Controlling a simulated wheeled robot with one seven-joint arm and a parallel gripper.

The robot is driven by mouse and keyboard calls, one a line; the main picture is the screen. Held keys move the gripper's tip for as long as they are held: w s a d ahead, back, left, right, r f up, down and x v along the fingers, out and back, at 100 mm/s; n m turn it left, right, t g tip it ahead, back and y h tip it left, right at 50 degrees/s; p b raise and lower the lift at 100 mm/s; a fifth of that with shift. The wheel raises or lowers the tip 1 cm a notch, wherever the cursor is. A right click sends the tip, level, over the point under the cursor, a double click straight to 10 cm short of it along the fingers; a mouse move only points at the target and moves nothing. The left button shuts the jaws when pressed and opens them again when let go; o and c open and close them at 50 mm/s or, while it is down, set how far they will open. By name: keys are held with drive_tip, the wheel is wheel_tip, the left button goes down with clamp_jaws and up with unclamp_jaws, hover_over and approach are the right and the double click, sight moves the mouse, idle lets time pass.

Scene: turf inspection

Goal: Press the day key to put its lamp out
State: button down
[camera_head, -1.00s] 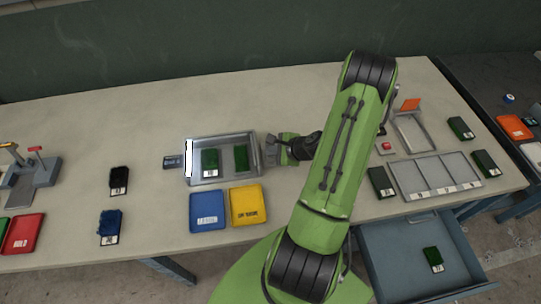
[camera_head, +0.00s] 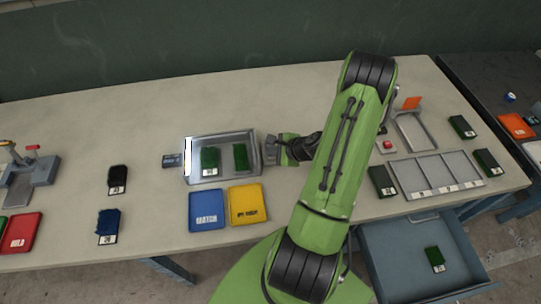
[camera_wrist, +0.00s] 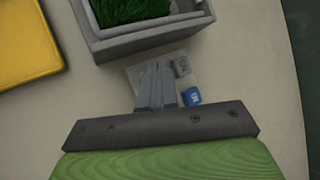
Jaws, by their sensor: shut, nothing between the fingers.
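My gripper (camera_head: 271,151) is at the right end of the metal turf box in the head view. In the wrist view its fingers (camera_wrist: 157,88) are shut and empty, over a small pale key plate (camera_wrist: 134,76). A grey key (camera_wrist: 181,66) and a bright blue key (camera_wrist: 191,97) sit just right of the fingers. Their markings are too small to read, so I cannot tell which is the day key. The fingers hide part of the plate; contact with a key cannot be told.
The metal box (camera_head: 222,181) holds two turf samples and has a bright white strip (camera_head: 188,157) at its left end. A blue tray (camera_head: 207,210) and a yellow tray (camera_head: 248,204) lie in front. A divided grey tray (camera_head: 437,175) and an open drawer (camera_head: 400,258) are at right.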

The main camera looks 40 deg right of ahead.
drive_tip(key=shift+f, duration=0.2)
idle(0.6)
drive_tip(key=shift+r+p, duration=0.35)
drive_tip(key=shift+r, duration=0.4)
drive_tip(key=shift+r, duration=0.1)
wheel_tip(320, 180, up, 6)
drive_tip(key=p, duration=0.4)
drive_tip(key=shift+p, duration=0.35)
